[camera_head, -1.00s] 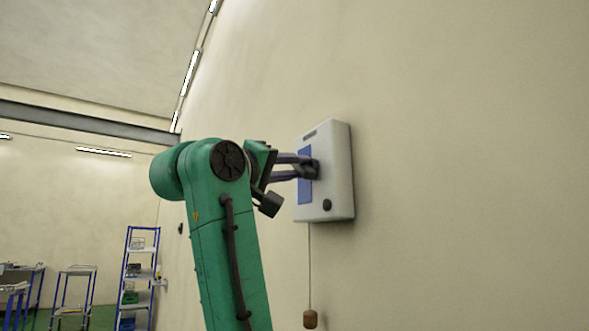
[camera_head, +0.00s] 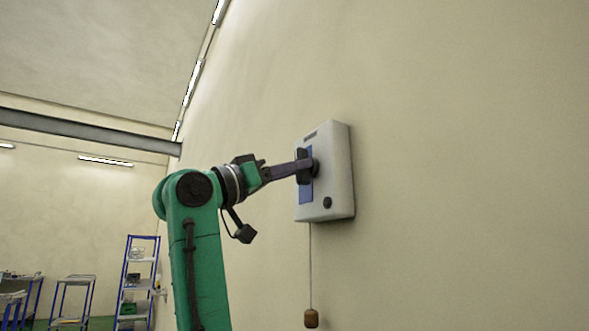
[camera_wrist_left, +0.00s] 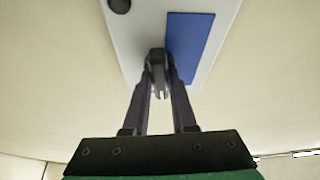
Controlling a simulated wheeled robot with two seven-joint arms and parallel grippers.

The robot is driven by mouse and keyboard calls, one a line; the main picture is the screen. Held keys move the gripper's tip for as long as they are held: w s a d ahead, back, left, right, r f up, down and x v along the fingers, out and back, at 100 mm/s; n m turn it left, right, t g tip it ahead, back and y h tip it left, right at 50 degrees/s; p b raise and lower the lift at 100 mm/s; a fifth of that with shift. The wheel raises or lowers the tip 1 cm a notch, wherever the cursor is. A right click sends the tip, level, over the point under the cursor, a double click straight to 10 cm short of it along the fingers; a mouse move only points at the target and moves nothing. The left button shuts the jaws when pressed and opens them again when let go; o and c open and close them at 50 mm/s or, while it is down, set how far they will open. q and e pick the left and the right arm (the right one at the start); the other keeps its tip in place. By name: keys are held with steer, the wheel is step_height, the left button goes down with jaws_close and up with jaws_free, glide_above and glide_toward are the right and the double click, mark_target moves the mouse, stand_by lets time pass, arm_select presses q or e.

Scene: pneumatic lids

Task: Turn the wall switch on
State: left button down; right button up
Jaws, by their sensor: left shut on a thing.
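The wall switch is a white box (camera_head: 338,180) on the wall with a blue panel (camera_head: 306,192) on its front. It also fills the top of the left wrist view (camera_wrist_left: 142,25). My left gripper (camera_head: 306,167) reaches it from the left. In the left wrist view its two fingers (camera_wrist_left: 159,76) are shut on a grey handle (camera_wrist_left: 157,58) beside the blue panel. In the head view the fingers and dark handle overlap, so the handle's exact angle is hard to tell. My right gripper is in neither view.
A dark round button (camera_head: 327,203) is low on the box. A cord with a brown pull (camera_head: 311,318) hangs below it. A blue-framed shelf (camera_head: 137,275) and carts (camera_head: 73,295) stand far left. The wall to the right is bare.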

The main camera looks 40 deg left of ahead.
arm_select(q)
steer(key=shift+w+f+m+h, duration=0.1)
steer(key=shift+m+h, duration=0.5)
steer(key=shift+m, duration=0.2)
steer(key=c, duration=0.7)
jaws_free()
steer(key=b+v, duration=0.6)
steer(key=v, duration=0.8)
steer(key=shift+s+a+b, duration=0.15)
steer(key=shift+s+b, duration=0.1)
steer(key=shift+b, duration=0.15)
